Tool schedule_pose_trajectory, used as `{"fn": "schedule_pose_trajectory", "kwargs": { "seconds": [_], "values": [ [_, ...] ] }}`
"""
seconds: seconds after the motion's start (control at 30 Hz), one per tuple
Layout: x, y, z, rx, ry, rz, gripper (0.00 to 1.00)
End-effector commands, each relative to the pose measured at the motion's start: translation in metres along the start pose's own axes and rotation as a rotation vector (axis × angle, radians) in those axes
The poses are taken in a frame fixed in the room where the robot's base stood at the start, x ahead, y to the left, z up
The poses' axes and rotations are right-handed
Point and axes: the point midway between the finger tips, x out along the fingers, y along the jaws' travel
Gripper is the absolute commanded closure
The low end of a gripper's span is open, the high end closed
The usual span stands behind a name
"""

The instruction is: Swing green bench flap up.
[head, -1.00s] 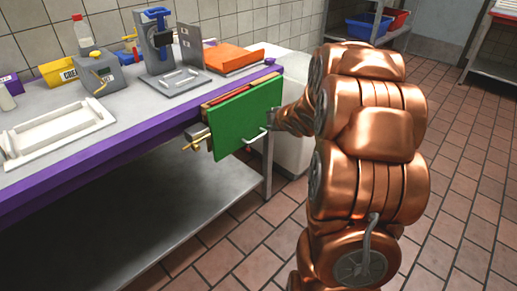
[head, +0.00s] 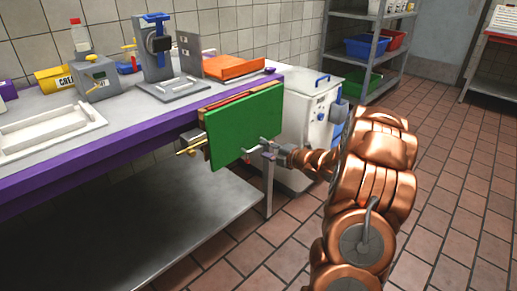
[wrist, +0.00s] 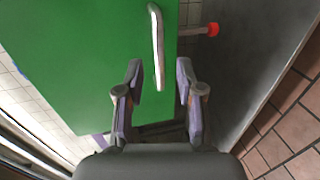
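The green bench flap (head: 243,125) hangs down at the right end of the purple-edged bench (head: 130,127). A silvery bar handle (head: 255,152) is on its lower front face; the handle also shows in the wrist view (wrist: 157,45). My gripper (head: 268,152) is just right of the handle at the flap's lower right. In the wrist view my gripper (wrist: 162,85) is open, with a finger on either side of the handle's near end. I see a gap between each finger and the bar. The flap (wrist: 80,60) fills the wrist view's upper left.
A brass-coloured fitting (head: 190,151) sticks out at the flap's left. A white bin (head: 312,125) stands behind my arm, near the bench leg (head: 269,185). An orange tray (head: 238,67) and a grey press (head: 158,55) stand on the bench. Tiled floor is open at right.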

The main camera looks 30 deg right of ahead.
Motion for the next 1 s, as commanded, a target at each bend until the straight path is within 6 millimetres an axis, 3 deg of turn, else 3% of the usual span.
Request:
{"fn": "schedule_pose_trajectory", "kwargs": {
  "seconds": [0.33, 0.77, 1.0],
  "values": [
    [0.039, 0.001, 0.000, -0.002, 0.001, 0.002, 0.63],
    [0.045, 0.000, 0.001, 0.000, -0.002, 0.001, 0.63],
    [0.045, 0.001, 0.001, 0.000, -0.002, 0.001, 0.86]
  ]
}}
